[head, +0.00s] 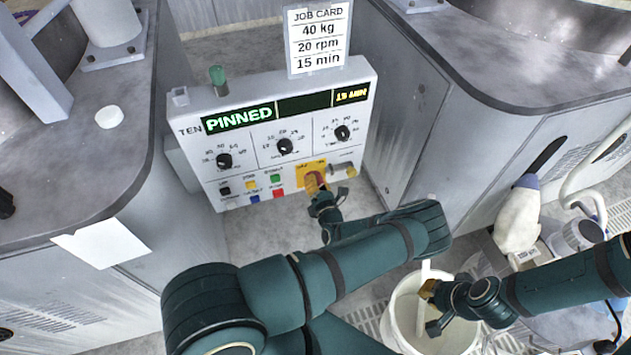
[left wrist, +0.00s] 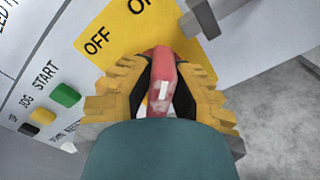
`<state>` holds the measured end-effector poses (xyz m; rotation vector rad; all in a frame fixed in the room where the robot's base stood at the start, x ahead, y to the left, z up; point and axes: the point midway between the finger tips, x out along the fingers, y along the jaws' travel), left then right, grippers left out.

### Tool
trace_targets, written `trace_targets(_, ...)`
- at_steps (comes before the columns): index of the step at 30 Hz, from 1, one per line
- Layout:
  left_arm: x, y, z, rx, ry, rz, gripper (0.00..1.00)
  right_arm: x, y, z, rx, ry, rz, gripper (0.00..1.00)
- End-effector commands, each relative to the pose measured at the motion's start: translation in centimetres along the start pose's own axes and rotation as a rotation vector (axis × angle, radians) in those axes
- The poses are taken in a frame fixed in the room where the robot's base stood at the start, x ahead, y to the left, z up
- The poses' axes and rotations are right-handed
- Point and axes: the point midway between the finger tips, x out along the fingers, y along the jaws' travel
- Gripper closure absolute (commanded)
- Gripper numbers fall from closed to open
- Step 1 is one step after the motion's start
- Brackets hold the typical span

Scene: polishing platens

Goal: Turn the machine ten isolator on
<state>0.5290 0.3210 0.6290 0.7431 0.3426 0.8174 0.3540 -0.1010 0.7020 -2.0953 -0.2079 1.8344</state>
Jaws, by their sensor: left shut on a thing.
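The machine ten control box (head: 285,130) stands between two platen machines, with "TEN" beside a green "PINNED" display. Its isolator is a red handle on a yellow plate (head: 303,168) at the lower right of the panel. My left gripper (head: 314,184) is shut on this handle. In the left wrist view the red handle (left wrist: 161,75) sits between the yellow finger pads, with a white mark on it. The plate (left wrist: 120,35) reads "OFF" and, partly cut off, "ON". The fingers hide part of the handle. My right gripper (head: 431,308) is open over the bucket.
A white bucket (head: 402,312) stands at the lower right. A job card (head: 318,40) stands on top of the box. Coloured buttons (head: 275,180) and the green START button (left wrist: 66,95) lie left of the isolator. A white bottle (head: 517,217) stands at the right.

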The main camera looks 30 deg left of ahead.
Motion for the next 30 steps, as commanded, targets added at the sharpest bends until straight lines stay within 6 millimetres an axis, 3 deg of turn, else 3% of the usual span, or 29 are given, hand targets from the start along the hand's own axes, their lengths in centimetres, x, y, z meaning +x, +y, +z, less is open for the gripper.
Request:
trace_targets(12, 0.1, 0.1, 0.1, 0.007, -0.003, 0.003, 1.00, 0.0, 0.0, 0.0, 0.000, 0.000, 0.000, 1.00)
trace_targets(13, 0.1, 0.1, 0.1, 0.007, -0.003, 0.003, 0.77, 0.0, 0.0, 0.0, 0.000, 0.000, 0.000, 1.00)
trace_targets(15, 0.1, 0.1, 0.1, 0.007, -0.003, 0.002, 0.53, 0.0, 0.0, 0.0, 0.000, 0.000, 0.000, 1.00)
trace_targets(26, -0.2, 0.0, 0.0, 0.006, -0.001, 0.000, 0.52, 0.0, 0.0, 0.0, 0.000, 0.000, 0.000, 1.00)
trace_targets(30, -1.5, -0.1, 0.1, 0.007, -0.001, -0.001, 0.52, 0.0, 0.0, 0.0, 0.000, 0.000, 0.000, 1.00)
